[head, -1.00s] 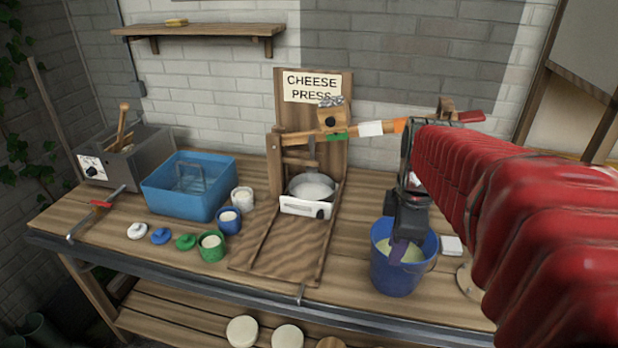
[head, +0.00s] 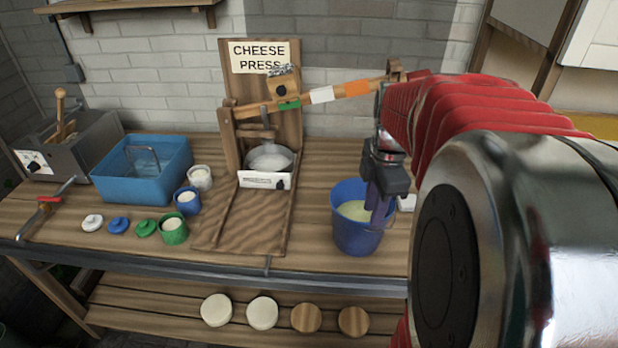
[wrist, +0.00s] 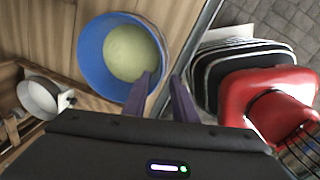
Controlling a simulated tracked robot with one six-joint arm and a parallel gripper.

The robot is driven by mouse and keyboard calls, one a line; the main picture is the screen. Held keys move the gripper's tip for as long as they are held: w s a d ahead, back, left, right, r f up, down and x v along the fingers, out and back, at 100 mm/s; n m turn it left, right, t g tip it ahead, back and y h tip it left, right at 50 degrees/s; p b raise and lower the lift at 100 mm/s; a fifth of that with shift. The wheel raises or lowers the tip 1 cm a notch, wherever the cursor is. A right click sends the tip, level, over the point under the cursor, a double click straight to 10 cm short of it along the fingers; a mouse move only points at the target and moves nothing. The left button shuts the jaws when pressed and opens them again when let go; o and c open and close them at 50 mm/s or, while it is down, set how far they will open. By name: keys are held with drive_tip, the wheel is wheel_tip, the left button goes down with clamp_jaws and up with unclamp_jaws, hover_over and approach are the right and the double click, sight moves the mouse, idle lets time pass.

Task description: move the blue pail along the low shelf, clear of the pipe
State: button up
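The blue pail (head: 350,236) stands upright on the wooden bench top, right of the cheese press, with pale yellow contents. It also shows in the wrist view (wrist: 91,72). My gripper (head: 379,219) points down at the pail's right rim. In the wrist view my gripper (wrist: 162,76) has its two purple fingers apart, with a gap between the tips. The left finger overlaps the rim; the right one appears outside it. I cannot tell whether either touches the pail. A low shelf (head: 150,312) runs under the bench. I see no pipe.
The cheese press (head: 240,220) stands left of the pail, its lever (head: 330,94) reaching above toward my arm. A blue tub (head: 145,185) and small cups are further left. Several round pieces (head: 262,313) lie on the low shelf. A white item is right of the pail.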

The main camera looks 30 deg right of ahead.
sight(369, 227)
drive_tip(key=f, duration=0.6)
drive_tip(key=shift+w+d+f, duration=0.1)
drive_tip(key=shift+w+f, duration=0.2)
drive_tip(key=shift+f, duration=0.2)
drive_tip(key=shift+f, duration=0.1)
drive_tip(key=shift+w+d+f, duration=0.15)
drive_tip(key=shift+d+f, duration=0.05)
drive_tip(key=shift+f, duration=1.05)
drive_tip(key=shift+w+d+f, duration=0.1)
drive_tip(key=shift+d+f, duration=0.1)
drive_tip(key=shift+f, duration=1)
drive_tip(key=shift+c, duration=0.5)
clamp_jaws()
drive_tip(key=shift+r, duration=0.1)
